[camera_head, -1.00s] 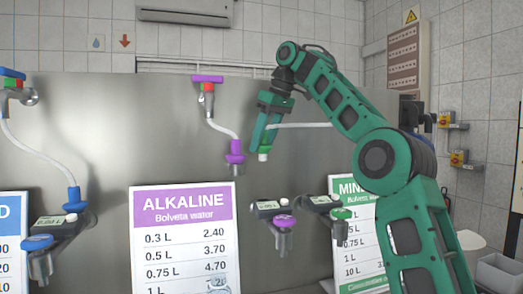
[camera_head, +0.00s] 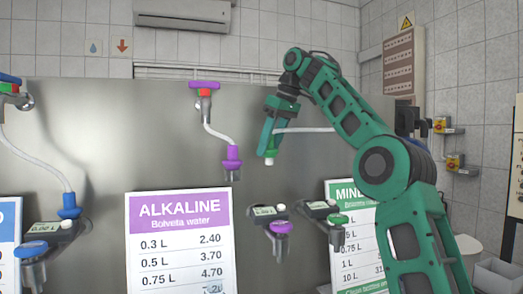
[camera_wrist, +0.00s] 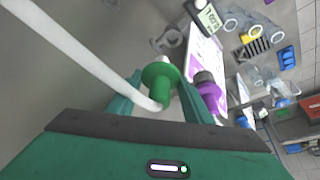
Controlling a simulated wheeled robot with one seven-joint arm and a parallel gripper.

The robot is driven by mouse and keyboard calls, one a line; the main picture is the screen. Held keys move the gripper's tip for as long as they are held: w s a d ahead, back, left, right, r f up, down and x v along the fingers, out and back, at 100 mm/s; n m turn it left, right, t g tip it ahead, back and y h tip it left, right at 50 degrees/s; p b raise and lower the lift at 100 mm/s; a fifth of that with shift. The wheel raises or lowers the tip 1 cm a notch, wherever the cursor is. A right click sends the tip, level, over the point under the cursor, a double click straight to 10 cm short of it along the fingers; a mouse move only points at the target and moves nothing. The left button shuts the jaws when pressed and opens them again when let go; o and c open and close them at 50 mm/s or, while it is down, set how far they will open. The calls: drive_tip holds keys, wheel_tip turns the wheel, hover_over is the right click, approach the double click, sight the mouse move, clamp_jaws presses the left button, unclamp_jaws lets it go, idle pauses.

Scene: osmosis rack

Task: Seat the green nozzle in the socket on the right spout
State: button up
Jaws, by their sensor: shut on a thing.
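The green nozzle (camera_head: 269,153) is held between the fingers of my gripper (camera_head: 267,142), with its pale tip pointing down. It also shows in the wrist view (camera_wrist: 161,78), where a wide green flange sits between the fingertips and a white hose (camera_wrist: 85,55) runs from it. The right spout (camera_head: 321,208) has a green-ringed socket (camera_head: 338,220) at its front end. The socket is below and to the right of the nozzle, well apart from it. The inside of the socket is too small to make out.
A purple nozzle (camera_head: 232,163) hangs on its hose just left of my gripper. The middle spout has a purple-ringed socket (camera_head: 281,227) left of the green one. Price boards (camera_head: 180,240) stand against the steel panel (camera_head: 90,130). The space between nozzle and spouts looks clear.

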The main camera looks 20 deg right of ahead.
drive_tip(key=shift+d+r, duration=0.1)
drive_tip(key=shift+d, duration=6.35)
drive_tip(key=shift+d, duration=0.1)
drive_tip(key=shift+s+f, duration=0.2)
drive_tip(key=shift+f, duration=5.45)
drive_tip(key=shift+w+f, duration=0.1)
drive_tip(key=shift+w, duration=0.05)
drive_tip(key=shift+f, duration=0.2)
drive_tip(key=shift+f, duration=0.9)
